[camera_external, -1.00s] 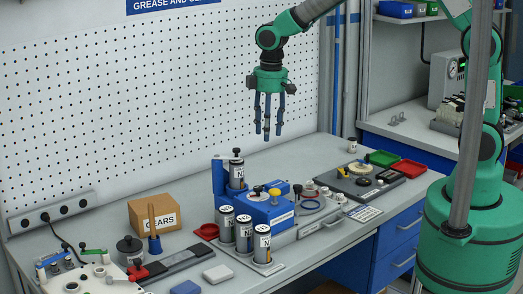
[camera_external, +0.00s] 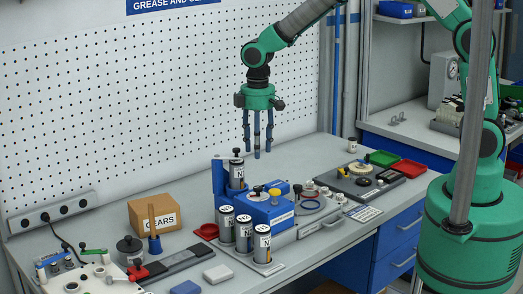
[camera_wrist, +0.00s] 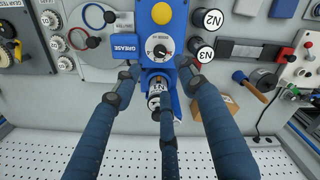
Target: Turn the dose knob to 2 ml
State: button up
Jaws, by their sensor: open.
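The dose knob (camera_wrist: 160,52) is a small black knob on a white dial, on the blue grease dispenser (camera_wrist: 143,17) in the wrist view. Its marks are too small to read. A yellow round button (camera_wrist: 161,13) is beside it on the dispenser. The dispenser (camera_external: 262,213) stands mid-bench in the external view. My gripper (camera_external: 257,152) hangs above it, fingers down, open and empty. In the wrist view my gripper (camera_wrist: 161,76) has its three fingers spread, with the knob visible between and beyond the tips, untouched.
A canister (camera_external: 237,173) stands upright at the dispenser's back. Several labelled canisters (camera_external: 244,233) stand in front of it. A cardboard gears box (camera_external: 155,213) is to the left; green (camera_external: 381,158) and red (camera_external: 408,167) trays are to the right.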

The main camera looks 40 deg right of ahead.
aim_at(258, 187)
notch_tip(258, 187, down, 12)
jog(key=shift+f, duration=0.25)
dwell(0.4)
jog(key=shift+c, duration=0.5)
grip_shut()
